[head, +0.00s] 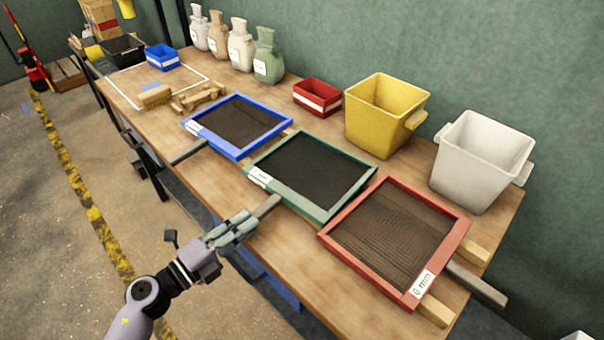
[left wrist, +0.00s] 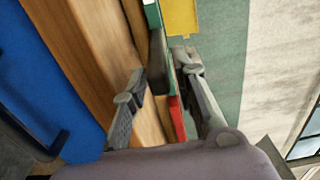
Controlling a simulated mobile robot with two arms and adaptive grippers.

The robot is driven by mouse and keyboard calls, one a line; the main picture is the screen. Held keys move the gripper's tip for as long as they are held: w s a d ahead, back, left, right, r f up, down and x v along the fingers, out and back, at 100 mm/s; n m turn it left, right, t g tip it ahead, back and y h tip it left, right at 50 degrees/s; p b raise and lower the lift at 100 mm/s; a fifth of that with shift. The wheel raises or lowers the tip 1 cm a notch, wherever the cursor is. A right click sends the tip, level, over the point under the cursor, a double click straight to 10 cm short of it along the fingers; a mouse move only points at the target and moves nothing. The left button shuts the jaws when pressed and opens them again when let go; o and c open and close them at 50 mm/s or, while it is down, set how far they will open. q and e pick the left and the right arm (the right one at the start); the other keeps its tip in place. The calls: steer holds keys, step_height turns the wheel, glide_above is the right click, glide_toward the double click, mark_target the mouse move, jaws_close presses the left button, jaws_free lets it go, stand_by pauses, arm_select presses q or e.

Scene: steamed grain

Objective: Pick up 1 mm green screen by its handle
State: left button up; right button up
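The green-framed screen (head: 325,203) with dark mesh lies on the workbench between the blue and red screens. Its white label faces the front left, the text too small to read surely. Its grey handle (head: 267,206) sticks out over the bench's front edge. My left gripper (head: 243,222) is at the handle's outer end. In the left wrist view its two fingers (left wrist: 162,72) are spread apart, with the dark handle (left wrist: 157,76) showing between or just beyond them. I cannot tell whether either finger touches it. My right gripper is not in view.
The blue screen (head: 202,142) and the red screen (head: 338,252), labelled 6 mm, lie close on either side. Behind stand a red box (head: 317,97), a yellow bin (head: 380,122) and a white bin (head: 474,165). The floor before the bench is clear.

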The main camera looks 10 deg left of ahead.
mark_target(279, 203)
arm_select(q)
steer(key=shift+p+x, duration=0.5)
steer(key=shift+x, duration=2.55)
steer(key=shift+c, duration=0.2)
jaws_close()
